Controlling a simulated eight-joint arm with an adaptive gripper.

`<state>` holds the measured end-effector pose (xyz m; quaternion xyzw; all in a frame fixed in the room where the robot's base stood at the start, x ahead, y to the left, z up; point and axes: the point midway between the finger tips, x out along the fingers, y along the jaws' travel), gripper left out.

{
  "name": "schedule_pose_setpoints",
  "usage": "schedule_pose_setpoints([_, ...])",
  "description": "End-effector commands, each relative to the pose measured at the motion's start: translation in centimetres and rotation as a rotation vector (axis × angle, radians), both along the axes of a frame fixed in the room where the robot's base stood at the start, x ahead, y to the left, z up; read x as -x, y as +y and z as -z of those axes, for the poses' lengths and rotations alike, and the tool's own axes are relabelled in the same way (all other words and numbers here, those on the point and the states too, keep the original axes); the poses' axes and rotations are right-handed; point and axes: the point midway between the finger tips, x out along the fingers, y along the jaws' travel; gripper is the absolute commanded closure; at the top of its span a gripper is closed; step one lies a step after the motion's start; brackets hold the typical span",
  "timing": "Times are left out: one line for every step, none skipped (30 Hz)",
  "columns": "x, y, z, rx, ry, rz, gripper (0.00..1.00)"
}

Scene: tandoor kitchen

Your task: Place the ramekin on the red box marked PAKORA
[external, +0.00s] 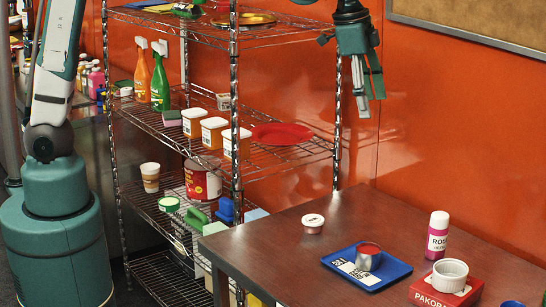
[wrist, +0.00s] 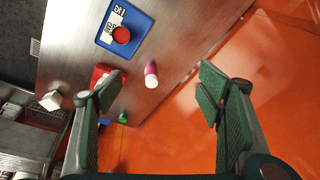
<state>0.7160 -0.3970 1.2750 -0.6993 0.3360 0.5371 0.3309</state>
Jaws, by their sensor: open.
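The white ramekin (external: 450,275) appears to sit upright on the red box marked PAKORA (external: 432,294), at the right front of the table in the external view. The red box (wrist: 101,75) also shows in the wrist view, partly behind a finger; I cannot make out the ramekin on it there. My gripper (external: 371,95) hangs in the air above the back of the table, well above and left of the box. In the wrist view my gripper (wrist: 160,85) has its fingers wide apart with nothing between them.
A blue tray (external: 398,270) holds a metal cup with red contents (external: 368,260) and a label card. A pink bottle (external: 438,236) stands behind the box. A small lidded tub (external: 313,223) is at the table's back left. A wire shelf (external: 235,150) stands left; the orange wall is behind.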

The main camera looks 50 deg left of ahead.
Motion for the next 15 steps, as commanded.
schedule_pose_setpoints([0.5,1.6,-0.6,0.006,-0.006,-0.025,0.33])
schedule_pose_setpoints([0.7,2.4,-0.9,0.01,-0.01,-0.038,0.33])
schedule_pose_setpoints([1.0,3.4,-1.2,0.016,-0.016,-0.057,0.33])
schedule_pose_setpoints([1.2,4.2,-1.5,0.02,-0.021,-0.071,0.33])
schedule_pose_setpoints([1.4,5.0,-1.8,0.024,-0.025,-0.085,0.33])
schedule_pose_setpoints([1.8,6.0,-2.1,0.029,-0.03,-0.103,0.33])
schedule_pose_setpoints([2.1,6.8,-2.4,0.033,-0.033,-0.117,0.33])
schedule_pose_setpoints([2.3,7.5,-2.6,0.038,-0.038,-0.131,0.33])
schedule_pose_setpoints([2.7,8.5,-2.9,0.043,-0.044,-0.15,0.33])
schedule_pose_setpoints([3.0,9.2,-3.1,0.047,-0.048,-0.164,0.33])
schedule_pose_setpoints([3.4,10.0,-3.3,0.051,-0.052,-0.178,0.33])
schedule_pose_setpoints([3.8,11.0,-3.5,0.057,-0.058,-0.197,0.33])
schedule_pose_setpoints([4.1,11.7,-3.7,0.061,-0.063,-0.211,0.33])
schedule_pose_setpoints([4.5,12.4,-3.8,0.065,-0.067,-0.224,0.33])
schedule_pose_setpoints([4.9,13.4,-4.1,0.071,-0.073,-0.243,0.33])
